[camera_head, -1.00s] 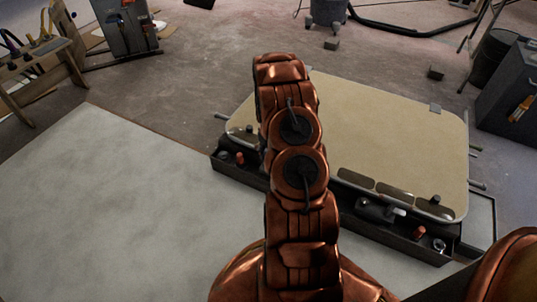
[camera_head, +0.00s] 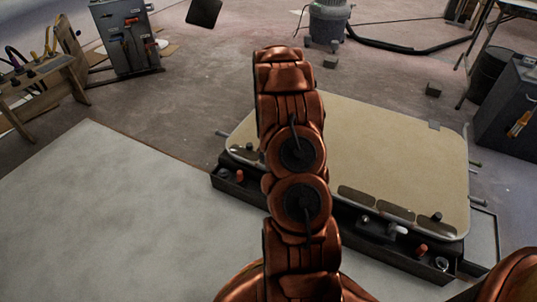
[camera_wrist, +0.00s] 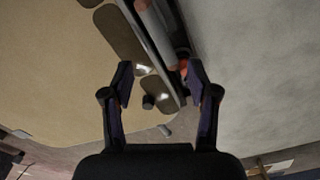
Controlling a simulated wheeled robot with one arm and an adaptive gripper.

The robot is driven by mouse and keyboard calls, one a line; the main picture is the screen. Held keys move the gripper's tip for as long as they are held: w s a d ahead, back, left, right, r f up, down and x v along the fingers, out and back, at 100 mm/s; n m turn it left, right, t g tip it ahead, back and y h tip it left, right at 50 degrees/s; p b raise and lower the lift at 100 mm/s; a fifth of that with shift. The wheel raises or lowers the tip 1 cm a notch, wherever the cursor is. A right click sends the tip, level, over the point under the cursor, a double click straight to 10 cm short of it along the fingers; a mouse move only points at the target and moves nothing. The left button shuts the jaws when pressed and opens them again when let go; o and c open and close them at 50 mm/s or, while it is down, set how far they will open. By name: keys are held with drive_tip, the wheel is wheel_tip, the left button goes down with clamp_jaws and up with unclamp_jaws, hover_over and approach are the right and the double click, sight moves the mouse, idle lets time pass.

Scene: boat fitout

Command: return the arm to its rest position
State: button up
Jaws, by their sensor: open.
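My copper-coloured arm rises through the middle of the head view, in front of the beige board. My gripper (camera_wrist: 158,85) shows in the wrist view with its two dark fingers spread wide apart and nothing held between them. It is above the edge of the beige board (camera_head: 390,140) and the dark tray (camera_head: 240,188) along the board's near side. In the head view my gripper is hidden behind the arm.
The tray holds small fittings, among them an orange-red one (camera_head: 421,250) and a pale one (camera_head: 396,230). A grey-white flat surface (camera_head: 90,210) lies left.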

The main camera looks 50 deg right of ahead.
idle(0.3)
drive_tip(key=s+a+r+p, duration=0.2)
drive_tip(key=a+r+p, duration=0.45)
drive_tip(key=r, duration=0.55)
drive_tip(key=s+a+r+p, duration=0.2)
drive_tip(key=a+r+p, duration=0.45)
drive_tip(key=r, duration=0.65)
drive_tip(key=s+a+r+p, duration=0.2)
drive_tip(key=a+r+p, duration=0.3)
drive_tip(key=a+r, duration=0.55)
drive_tip(key=s+a+r+p, duration=0.4)
drive_tip(key=s+r+p, duration=0.2)
drive_tip(key=s+r, duration=0.2)
drive_tip(key=s+a+r+n+g+p, duration=0.1)
drive_tip(key=s+a+r+p, duration=0.4)
drive_tip(key=s+r, duration=0.3)
drive_tip(key=s+a+r+p, duration=0.5)
drive_tip(key=s+r+p, duration=0.3)
drive_tip(key=r, duration=0.4)
drive_tip(key=shift+g, duration=0.4)
drive_tip(key=shift+a, duration=0.1)
drive_tip(key=shift+c, duration=0.3)
